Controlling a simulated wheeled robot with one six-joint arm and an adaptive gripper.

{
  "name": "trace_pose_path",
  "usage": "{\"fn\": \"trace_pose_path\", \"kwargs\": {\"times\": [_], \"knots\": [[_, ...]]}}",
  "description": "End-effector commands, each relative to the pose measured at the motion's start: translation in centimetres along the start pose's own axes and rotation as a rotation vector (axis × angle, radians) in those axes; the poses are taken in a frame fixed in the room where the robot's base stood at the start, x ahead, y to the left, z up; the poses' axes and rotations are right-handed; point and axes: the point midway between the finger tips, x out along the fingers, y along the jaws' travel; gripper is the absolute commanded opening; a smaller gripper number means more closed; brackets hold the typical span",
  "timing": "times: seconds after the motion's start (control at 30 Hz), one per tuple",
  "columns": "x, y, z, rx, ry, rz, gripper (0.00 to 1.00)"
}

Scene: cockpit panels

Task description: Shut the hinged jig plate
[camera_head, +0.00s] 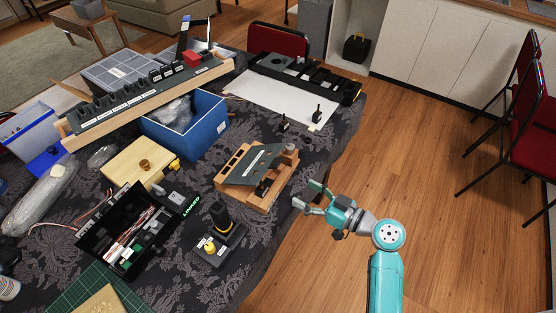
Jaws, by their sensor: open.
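The hinged jig plate (253,164) is a dark grey plate on a wooden jig base (229,183). It is tilted up over the base, and part of the base with a dark fixture shows beneath it. The jig stands near the right edge of the cloth-covered table. My gripper (305,195) is open and empty, just right of the jig and apart from it. Its fingers point left toward the jig, near the table's edge. The hinge itself is too small to make out.
A black box of wires (124,245) and a device with a yellow knob (212,248) lie front-left of the jig. A blue bin (205,128) stands behind it. Small black pieces (284,124) stand behind right. Open floor (440,200) lies to the right.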

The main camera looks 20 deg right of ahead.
Motion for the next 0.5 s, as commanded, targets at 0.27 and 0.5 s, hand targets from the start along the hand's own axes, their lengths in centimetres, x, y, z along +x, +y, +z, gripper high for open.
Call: {"fn": "trace_pose_path", "kwargs": {"times": [0.27, 0.5], "knots": [[-0.3, 2.1, -5.1, -0.138, 0.096, -0.127, 0.71], [0.9, 1.9, -5.6, -0.15, 0.103, -0.143, 0.71]]}}
